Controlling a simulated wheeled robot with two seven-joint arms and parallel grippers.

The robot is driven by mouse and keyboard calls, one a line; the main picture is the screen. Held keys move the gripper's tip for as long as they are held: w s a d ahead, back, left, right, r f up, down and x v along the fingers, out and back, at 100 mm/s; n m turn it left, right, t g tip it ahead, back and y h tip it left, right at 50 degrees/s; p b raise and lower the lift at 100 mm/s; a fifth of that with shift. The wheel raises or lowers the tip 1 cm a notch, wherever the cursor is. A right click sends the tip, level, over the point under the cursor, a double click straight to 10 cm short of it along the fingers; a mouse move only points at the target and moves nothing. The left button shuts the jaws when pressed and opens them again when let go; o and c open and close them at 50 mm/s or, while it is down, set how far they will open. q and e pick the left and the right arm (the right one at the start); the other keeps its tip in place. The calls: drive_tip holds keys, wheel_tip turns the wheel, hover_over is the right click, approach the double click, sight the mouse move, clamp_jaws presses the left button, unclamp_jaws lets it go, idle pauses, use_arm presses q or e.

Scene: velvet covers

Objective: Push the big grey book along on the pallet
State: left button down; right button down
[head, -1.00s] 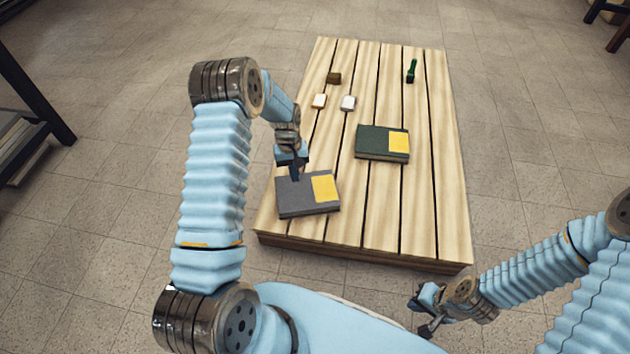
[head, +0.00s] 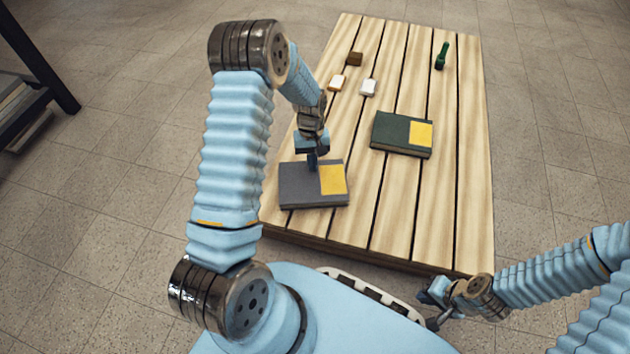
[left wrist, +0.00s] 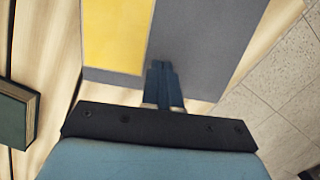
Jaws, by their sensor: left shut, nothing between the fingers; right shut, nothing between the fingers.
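The big grey book (head: 300,188), with a yellow patch on its cover, lies flat at the near left corner of the wooden pallet (head: 405,225). My left gripper (head: 311,166) is shut and empty, with its fingertips at the book's far edge. In the left wrist view the shut fingers (left wrist: 161,70) overlap the edge of the grey book (left wrist: 205,45); whether they touch it I cannot tell. My right gripper (head: 430,306) is shut and empty, off the pallet's near right side.
A dark green book (head: 395,132) lies to the right of the grey one. A dark shelf (head: 30,75) stands at left.

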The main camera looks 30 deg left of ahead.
sight(315, 188)
use_arm(q)
drive_tip(key=s+d, duration=0.2)
drive_tip(key=s, duration=0.1)
drive_tip(key=s+d, duration=0.1)
drive_tip(key=s, duration=0.1)
drive_tip(key=shift+d+f+b, duration=0.1)
drive_tip(key=shift+d+b, duration=0.15)
drive_tip(key=shift+b, duration=0.05)
drive_tip(key=shift+w+f+b, duration=0.1)
drive_tip(key=shift+f+b, duration=0.2)
drive_tip(key=shift+f, duration=0.4)
use_arm(e)
drive_tip(key=shift+f, duration=0.75)
use_arm(q)
drive_tip(key=shift+a, duration=0.1)
